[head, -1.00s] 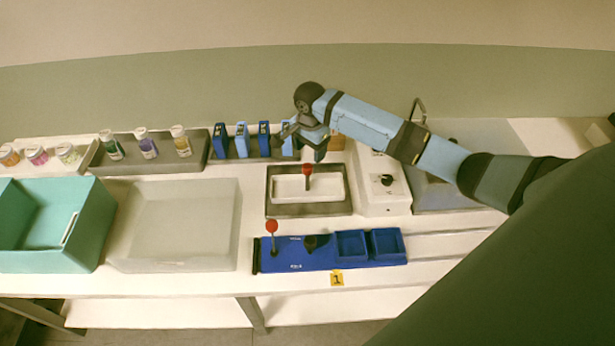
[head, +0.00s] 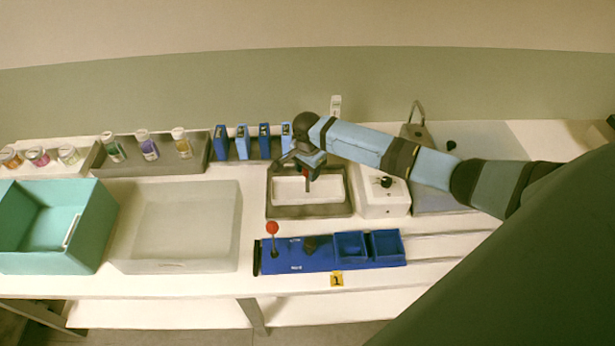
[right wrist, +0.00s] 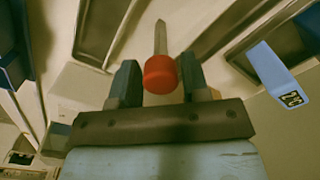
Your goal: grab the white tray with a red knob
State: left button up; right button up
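The white tray (head: 285,192) lies in a grey recessed holder (head: 310,212) in the middle of the counter. Its red knob stands on a thin grey stem and is mostly hidden by the gripper in the head view. My right gripper (head: 309,172) is over the tray at the knob. In the right wrist view the red knob (right wrist: 160,74) sits between the two fingers of the right gripper (right wrist: 158,85). The fingers stand apart, with a small gap on the left side of the knob. My left gripper is not in view.
A blue block with another red knob (head: 272,228) stands in front of the tray. A white box with a black dial (head: 386,182) is to the right. Blue boxes (head: 242,141) and a grey rack of bottles (head: 165,163) are behind left. A pale bin (head: 228,215) and teal bin (head: 100,220) are at left.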

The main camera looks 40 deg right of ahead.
jog(key=c, duration=0.7)
jog(key=shift+r, duration=0.1)
